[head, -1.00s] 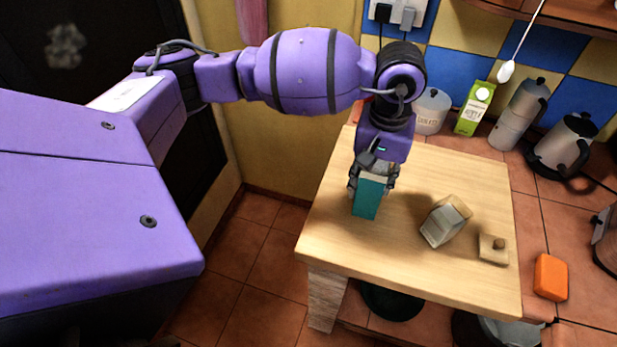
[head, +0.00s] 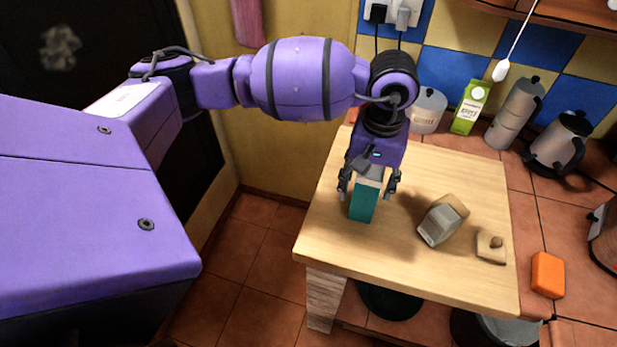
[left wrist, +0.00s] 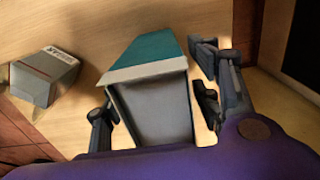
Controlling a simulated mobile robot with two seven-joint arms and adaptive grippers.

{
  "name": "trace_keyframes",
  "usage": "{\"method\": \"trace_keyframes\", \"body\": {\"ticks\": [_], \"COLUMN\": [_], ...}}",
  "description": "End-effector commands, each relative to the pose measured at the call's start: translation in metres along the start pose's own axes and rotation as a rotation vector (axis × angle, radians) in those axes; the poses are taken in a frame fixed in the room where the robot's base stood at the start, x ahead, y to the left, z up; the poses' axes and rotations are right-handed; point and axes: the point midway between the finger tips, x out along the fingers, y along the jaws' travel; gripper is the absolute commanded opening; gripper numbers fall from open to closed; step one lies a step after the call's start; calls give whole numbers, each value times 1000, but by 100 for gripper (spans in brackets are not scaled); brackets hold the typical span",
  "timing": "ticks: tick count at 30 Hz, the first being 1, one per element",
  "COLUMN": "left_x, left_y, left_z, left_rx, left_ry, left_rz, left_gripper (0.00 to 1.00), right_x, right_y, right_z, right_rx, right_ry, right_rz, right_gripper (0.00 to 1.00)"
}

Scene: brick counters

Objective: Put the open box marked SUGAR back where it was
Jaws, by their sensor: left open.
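A teal box (head: 363,202) with a pale rim stands on the wooden table near its left side. It also shows in the left wrist view (left wrist: 155,105), where its top is open and its inside is grey. I see no lettering on its visible sides. My left gripper (head: 369,188) is open, with one finger on each side of the teal box. A grey box (head: 438,224) is to the right of it, and in the left wrist view (left wrist: 40,82) it bears small lettering that seems to read SUGAR. My right gripper is not in view.
The wooden table (head: 400,265) has free room in front. A square lid with a knob (head: 491,248) lies at its right. An orange block (head: 547,275) is beyond the right edge. A canister (head: 427,110), green carton (head: 468,108), moka pot (head: 514,115) and kettle (head: 560,145) stand behind.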

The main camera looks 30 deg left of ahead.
Motion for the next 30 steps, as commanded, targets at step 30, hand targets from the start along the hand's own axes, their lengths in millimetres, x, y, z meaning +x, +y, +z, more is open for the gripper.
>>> {"method": "trace_keyframes", "body": {"ticks": [30], "left_x": [-123], "left_y": [0], "left_z": [0], "left_rx": [0], "left_ry": [4], "left_rz": [2], "left_gripper": [57], "right_x": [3], "right_y": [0], "right_z": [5], "right_rx": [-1], "right_ry": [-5], "right_rz": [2], "right_gripper": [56]}}
